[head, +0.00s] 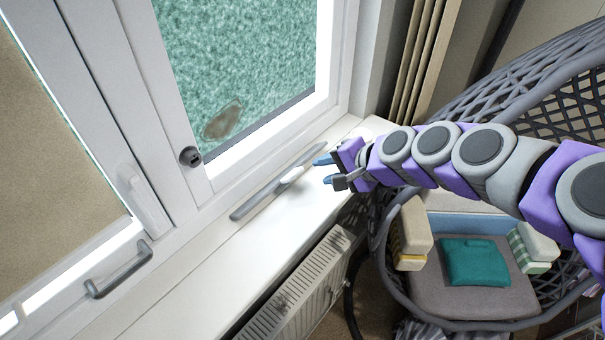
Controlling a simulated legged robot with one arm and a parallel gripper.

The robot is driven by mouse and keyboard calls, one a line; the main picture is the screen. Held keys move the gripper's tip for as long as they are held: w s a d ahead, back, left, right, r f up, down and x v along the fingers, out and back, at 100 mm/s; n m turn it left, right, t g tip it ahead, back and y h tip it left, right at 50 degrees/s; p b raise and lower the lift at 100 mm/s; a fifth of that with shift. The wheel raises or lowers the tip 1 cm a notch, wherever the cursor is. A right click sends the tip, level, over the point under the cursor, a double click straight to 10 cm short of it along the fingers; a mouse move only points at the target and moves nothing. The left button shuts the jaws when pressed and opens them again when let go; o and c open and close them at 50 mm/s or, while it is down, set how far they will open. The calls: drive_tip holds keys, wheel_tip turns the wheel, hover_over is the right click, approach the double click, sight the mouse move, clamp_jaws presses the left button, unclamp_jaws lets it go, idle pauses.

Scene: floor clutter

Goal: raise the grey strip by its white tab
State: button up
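The grey strip (264,194) lies along the white windowsill, close to the window frame. Its white tab (291,174) sits on its upper side, past the middle toward the far end. My gripper (324,170) reaches in from the right, with its two blue fingertips apart and pointing left toward the tab. The fingers are open and nothing shows between them. A small gap appears between the fingertips and the tab; the exact height of the gripper above the sill is hard to tell.
The window frame (185,120) with a handle (120,268) borders the sill on the left. A radiator (300,290) stands below the sill. A wicker chair (470,292) with a teal cushion (474,262) is at the right. The near sill (190,300) is clear.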

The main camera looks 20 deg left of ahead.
sight(297, 174)
drive_tip(key=x, duration=0.9)
drive_tip(key=shift+s+a+r+b, duration=0.1)
drive_tip(key=shift+s+a+b, duration=0.15)
drive_tip(key=shift+a+b, duration=0.1)
drive_tip(key=shift+w+f, duration=0.35)
drive_tip(key=shift+f, duration=0.15)
drive_tip(key=shift+a+f, duration=0.1)
drive_tip(key=shift+a, duration=0.5)
drive_tip(key=shift+a+f, duration=0.1)
drive_tip(key=shift+a, duration=0.25)
drive_tip(key=shift+c, duration=0.9)
drive_tip(key=shift+d, duration=0.45)
clamp_jaws()
